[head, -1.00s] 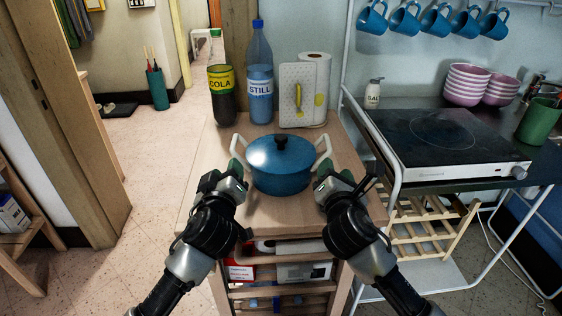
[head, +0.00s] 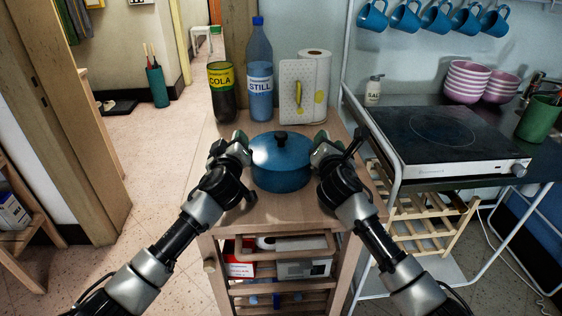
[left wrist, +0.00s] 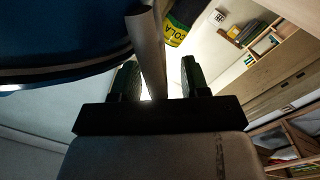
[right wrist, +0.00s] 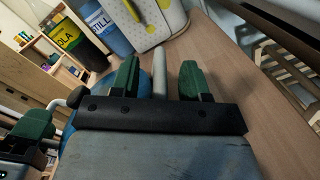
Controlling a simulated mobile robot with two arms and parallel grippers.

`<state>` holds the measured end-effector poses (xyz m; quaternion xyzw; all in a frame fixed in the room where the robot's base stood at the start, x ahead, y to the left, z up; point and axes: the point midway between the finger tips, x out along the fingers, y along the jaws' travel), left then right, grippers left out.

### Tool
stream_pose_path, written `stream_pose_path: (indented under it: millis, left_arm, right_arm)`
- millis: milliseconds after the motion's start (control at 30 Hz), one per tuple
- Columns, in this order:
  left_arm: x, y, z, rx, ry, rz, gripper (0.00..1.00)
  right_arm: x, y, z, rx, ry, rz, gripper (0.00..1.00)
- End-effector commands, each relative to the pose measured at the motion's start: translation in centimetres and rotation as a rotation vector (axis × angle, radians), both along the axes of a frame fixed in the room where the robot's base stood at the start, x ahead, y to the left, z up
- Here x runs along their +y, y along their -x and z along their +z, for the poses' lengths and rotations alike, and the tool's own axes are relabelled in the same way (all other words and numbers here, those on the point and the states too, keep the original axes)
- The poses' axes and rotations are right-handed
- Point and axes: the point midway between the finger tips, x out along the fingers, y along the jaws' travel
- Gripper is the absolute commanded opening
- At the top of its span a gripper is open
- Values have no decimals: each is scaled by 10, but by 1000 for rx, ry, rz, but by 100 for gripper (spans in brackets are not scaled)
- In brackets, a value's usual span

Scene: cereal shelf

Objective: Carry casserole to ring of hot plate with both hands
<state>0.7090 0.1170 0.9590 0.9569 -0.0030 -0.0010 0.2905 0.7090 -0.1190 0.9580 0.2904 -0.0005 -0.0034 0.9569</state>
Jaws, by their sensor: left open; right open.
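The blue casserole (head: 281,165) with its dark lid knob stands on the wooden trolley top (head: 270,207). My left gripper (head: 238,143) is at its left side, open. In the left wrist view the pale left handle (left wrist: 147,50) runs between the open fingers (left wrist: 159,80). My right gripper (head: 322,143) is at its right side, open. In the right wrist view the pale right handle (right wrist: 159,82) lies between the open fingers (right wrist: 158,80). In the head view the grippers hide both handles. The hot plate (head: 440,143) with its dark ring (head: 441,126) is on the counter to the right.
A white rack post (head: 388,195) rises between trolley and hot plate. Pink bowls (head: 468,80) and a salt shaker (head: 374,89) stand behind the hot plate.

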Motion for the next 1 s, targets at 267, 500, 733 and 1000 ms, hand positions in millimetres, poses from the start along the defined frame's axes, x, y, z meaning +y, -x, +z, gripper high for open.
stream_pose_path:
  millis: [267,500,733,1000]
  left_arm:
    - [0,-2,0,0,0,0,45]
    - [0,-2,0,1,0,0,18]
    - [0,-2,-1,1,-1,0,0]
    - [0,-2,-1,1,-3,0,0]
  right_arm:
    - [0,-2,0,-1,0,1,45]
    - [0,-2,0,-1,0,1,18]
    - [0,-2,0,0,1,0,0]
    - [0,-2,0,0,3,0,0]
